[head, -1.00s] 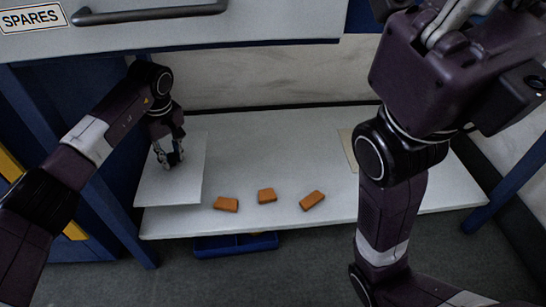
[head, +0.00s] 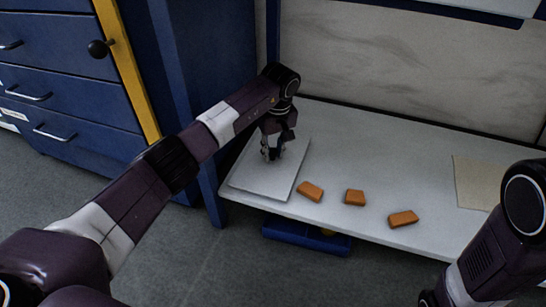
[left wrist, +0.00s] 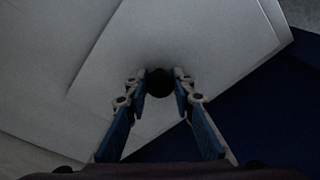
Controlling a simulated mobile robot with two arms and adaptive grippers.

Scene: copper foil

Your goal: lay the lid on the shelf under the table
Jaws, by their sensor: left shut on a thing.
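The lid is a flat, light-grey square plate (head: 265,178) at the left end of the pale shelf (head: 370,215) under the table. It is level, on the shelf or very close above it; I cannot tell if it touches. My left gripper (head: 272,155) points down at the lid's middle. In the left wrist view, the gripper (left wrist: 160,88) has its fingers on either side of the lid's dark round knob (left wrist: 159,82), with the lid (left wrist: 200,40) spread out beyond. My right gripper is outside the view; only part of that arm shows at the lower right.
Several orange-brown blocks, one of them next to the lid (head: 310,191), lie along the shelf front. A beige sheet (head: 478,183) lies farther right. A blue tray (head: 300,238) is on the floor below. A blue drawer cabinet (head: 70,80) stands left. The shelf behind the blocks is clear.

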